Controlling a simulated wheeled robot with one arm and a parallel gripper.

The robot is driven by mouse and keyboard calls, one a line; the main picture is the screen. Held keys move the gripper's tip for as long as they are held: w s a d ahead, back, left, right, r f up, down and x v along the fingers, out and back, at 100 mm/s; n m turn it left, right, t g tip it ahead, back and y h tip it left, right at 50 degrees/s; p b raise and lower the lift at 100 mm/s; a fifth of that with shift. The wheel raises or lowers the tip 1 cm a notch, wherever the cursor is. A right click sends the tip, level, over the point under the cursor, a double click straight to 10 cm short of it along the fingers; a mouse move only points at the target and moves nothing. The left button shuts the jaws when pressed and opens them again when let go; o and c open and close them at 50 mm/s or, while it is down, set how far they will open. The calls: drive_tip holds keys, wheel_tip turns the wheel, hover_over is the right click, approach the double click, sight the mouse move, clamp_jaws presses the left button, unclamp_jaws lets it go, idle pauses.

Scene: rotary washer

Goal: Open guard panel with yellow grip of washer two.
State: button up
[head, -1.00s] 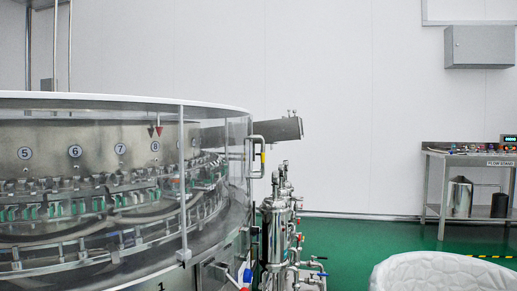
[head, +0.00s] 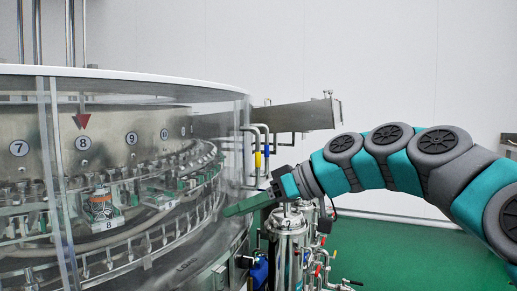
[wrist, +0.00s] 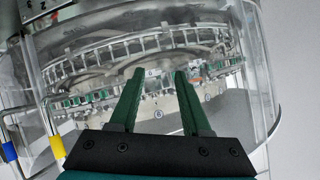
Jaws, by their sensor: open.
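The washer (head: 120,75) is a large round machine behind clear curved guard panels (head: 215,130), at the left of the head view. A bent metal handle with a yellow grip (head: 258,160) stands at its right side, beside one with a blue grip (head: 267,150). The yellow grip (wrist: 57,147) and the blue grip (wrist: 8,152) show at lower left in the wrist view. My gripper (head: 228,210) is open and empty, in front of the clear panel, below and left of the yellow grip. Its green fingers (wrist: 158,75) are apart in the wrist view. The panel looks closed.
A steel tank marked 2 (head: 287,225), with pipes and valves, stands under my gripper's wrist. A metal chute (head: 300,117) juts out behind the handles. Numbered plates and a red arrow (head: 82,121) show inside the washer. Green floor (head: 400,250) is open at lower right.

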drive_tip(key=w+d+r+n+t+y, duration=0.1)
drive_tip(key=w+d+r+y, duration=0.1)
drive_tip(key=w+r, duration=0.5)
drive_tip(key=t+y, duration=0.2)
drive_tip(key=t, duration=0.2)
approach(258, 152)
drive_tip(key=w+a+r, duration=0.1)
drive_tip(key=w+a, duration=0.1)
drive_tip(key=a, duration=0.1)
drive_tip(key=shift+n, duration=0.4)
drive_tip(key=p+x, duration=0.2)
drive_tip(key=x, duration=0.5)
drive_tip(key=shift+r, duration=0.1)
drive_tip(key=shift+c, duration=0.2)
drive_tip(key=shift+d, duration=0.1)
clamp_jaws()
